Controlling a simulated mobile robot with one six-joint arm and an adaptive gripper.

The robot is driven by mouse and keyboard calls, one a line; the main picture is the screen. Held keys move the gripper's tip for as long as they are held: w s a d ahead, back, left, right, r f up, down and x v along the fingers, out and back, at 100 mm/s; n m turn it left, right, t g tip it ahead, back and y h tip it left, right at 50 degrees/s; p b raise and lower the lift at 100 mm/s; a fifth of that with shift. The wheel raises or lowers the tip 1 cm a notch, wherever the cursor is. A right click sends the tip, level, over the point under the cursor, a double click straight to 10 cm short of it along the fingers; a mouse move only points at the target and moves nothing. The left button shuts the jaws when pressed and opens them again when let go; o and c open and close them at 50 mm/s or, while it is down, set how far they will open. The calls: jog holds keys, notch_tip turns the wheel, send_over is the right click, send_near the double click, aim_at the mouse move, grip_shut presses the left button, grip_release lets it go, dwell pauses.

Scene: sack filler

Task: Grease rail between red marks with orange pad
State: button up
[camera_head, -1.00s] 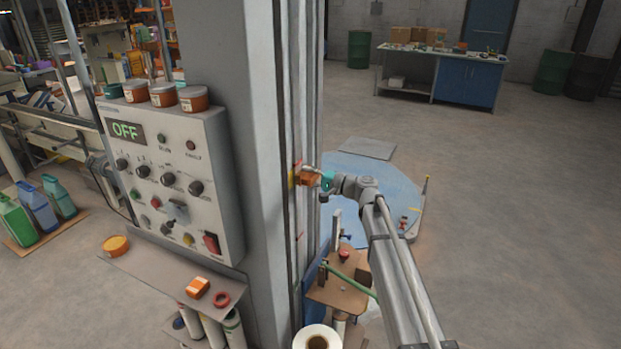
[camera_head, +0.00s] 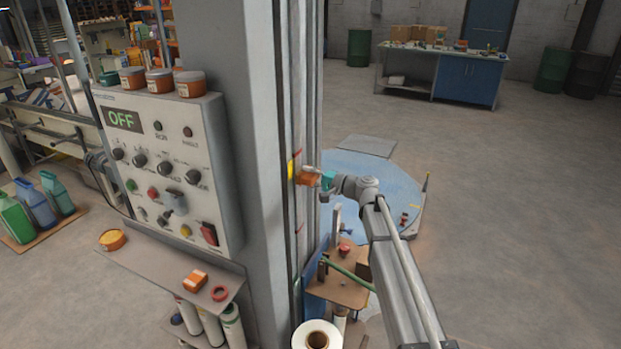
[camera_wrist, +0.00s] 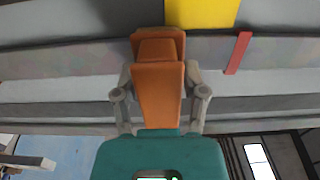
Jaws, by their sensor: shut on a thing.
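My gripper (camera_head: 318,180) is shut on the orange pad (camera_head: 307,178), which points at the upright rail on the grey column. In the wrist view the pad (camera_wrist: 158,85) sits between my two fingers (camera_wrist: 160,100). Its far end overlaps the rail strip (camera_wrist: 70,60); whether it touches cannot be told. A red mark (camera_wrist: 238,53) crosses the rail to the right of the pad in the wrist view. Grease on the rail cannot be made out.
A yellow plate (camera_head: 291,170) is beside the pad on the column (camera_head: 258,130). The control panel (camera_head: 165,170) reads OFF, with orange jars (camera_head: 161,82) on top. A shelf (camera_head: 150,262) holds another orange block (camera_head: 195,280). A white roll (camera_head: 317,338) stands below my arm.

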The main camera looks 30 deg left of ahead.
aim_at(300, 213)
jog(key=shift+a+f+b, duration=0.1)
jog(key=shift+f+b, duration=1.65)
jog(key=shift+f, duration=0.1)
jog(key=shift+a+f+b, duration=0.1)
jog(key=shift+f+b, duration=1.8)
jog(key=shift+f+b, duration=1.85)
jog(key=shift+f, duration=0.05)
jog(key=shift+f+b, duration=1.85)
jog(key=shift+b, duration=0.05)
jog(key=shift+f, duration=0.1)
